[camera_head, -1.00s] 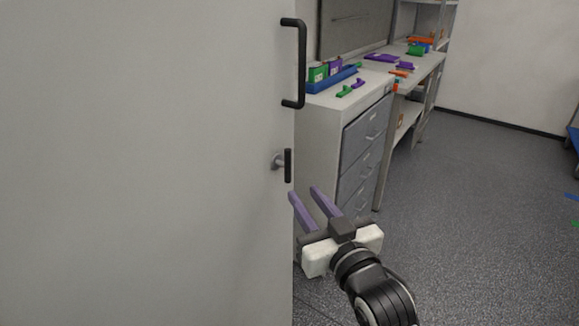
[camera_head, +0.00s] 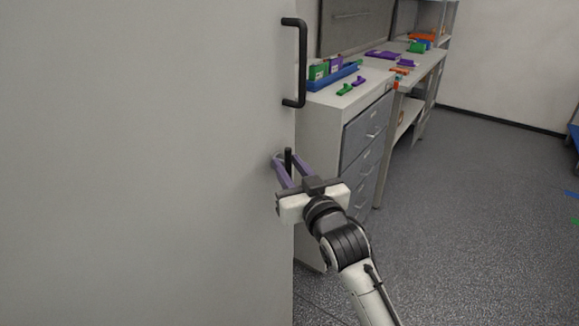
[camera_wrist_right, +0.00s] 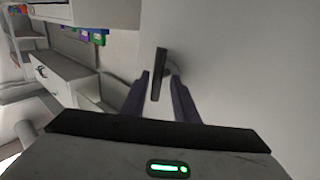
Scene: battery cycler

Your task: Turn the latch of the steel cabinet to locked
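The steel cabinet's grey door (camera_head: 140,170) fills the left of the head view, with a black bar handle (camera_head: 301,62) near its edge. Below the handle is the latch (camera_head: 288,162), a small dark upright lever on a round base. In the right wrist view the latch (camera_wrist_right: 159,75) stands nearly upright, slightly tilted. My right gripper (camera_head: 285,163) is open, its two purple fingers on either side of the latch. In the right wrist view its fingers (camera_wrist_right: 160,95) flank the lever; contact cannot be told. My left gripper is not in view.
A drawer unit (camera_head: 345,125) and a workbench stand behind the door edge at the right, holding a blue tray (camera_head: 333,77) with green and purple items.

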